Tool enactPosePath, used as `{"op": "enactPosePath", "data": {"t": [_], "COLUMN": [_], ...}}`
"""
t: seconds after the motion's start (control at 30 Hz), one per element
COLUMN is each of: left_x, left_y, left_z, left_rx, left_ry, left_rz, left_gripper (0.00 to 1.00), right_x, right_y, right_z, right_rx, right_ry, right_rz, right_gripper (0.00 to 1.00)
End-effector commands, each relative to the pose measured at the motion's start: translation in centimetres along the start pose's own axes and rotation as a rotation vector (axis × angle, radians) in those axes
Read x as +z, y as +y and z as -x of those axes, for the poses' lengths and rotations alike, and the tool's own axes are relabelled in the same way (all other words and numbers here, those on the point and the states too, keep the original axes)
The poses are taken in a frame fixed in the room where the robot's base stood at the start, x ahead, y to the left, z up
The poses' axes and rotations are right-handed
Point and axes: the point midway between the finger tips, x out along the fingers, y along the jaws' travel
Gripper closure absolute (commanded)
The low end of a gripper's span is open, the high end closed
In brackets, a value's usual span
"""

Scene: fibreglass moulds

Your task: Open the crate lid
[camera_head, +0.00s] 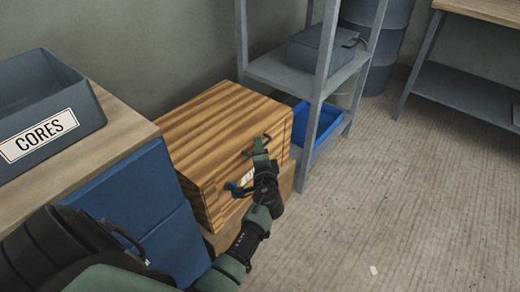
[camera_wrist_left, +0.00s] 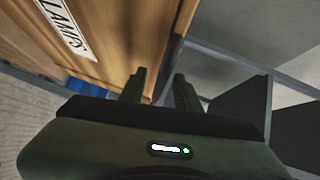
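A dark handle (camera_head: 266,137) shows on the upper front face. My left gripper (camera_head: 250,170) is at the crate's front, its fingers spread, just below the handle and partly covering a white label. In the left wrist view the fingers (camera_wrist_left: 158,88) stand apart near the wooden face (camera_wrist_left: 115,35), with nothing clearly held between them. Contact with the handle cannot be told. My right gripper is not in view.
A grey "CORES" bin (camera_head: 45,105) sits on a bench at left, above a blue cabinet (camera_head: 145,205). A metal rack (camera_head: 312,75) with a blue tray (camera_head: 318,120) stands close to the crate's right.

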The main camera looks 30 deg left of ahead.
Motion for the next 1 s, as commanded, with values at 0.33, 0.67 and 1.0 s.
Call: {"op": "enactPosePath", "data": {"t": [0.33,0.67,1.0], "left_x": [-0.01,-0.02,-0.02], "left_y": [0.04,0.06,0.09], "left_z": [0.05,0.07,0.08], "left_rx": [0.001,0.001,0.001], "left_ry": [0.000,0.001,0.001], "left_rz": [0.000,0.000,0.000], "left_gripper": [1.00,1.00,1.00], "right_x": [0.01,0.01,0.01], "right_y": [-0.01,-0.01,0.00], "right_z": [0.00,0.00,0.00], "right_rx": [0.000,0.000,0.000], "right_ry": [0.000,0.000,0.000], "right_rz": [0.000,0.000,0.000], "right_gripper": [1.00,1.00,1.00]}}
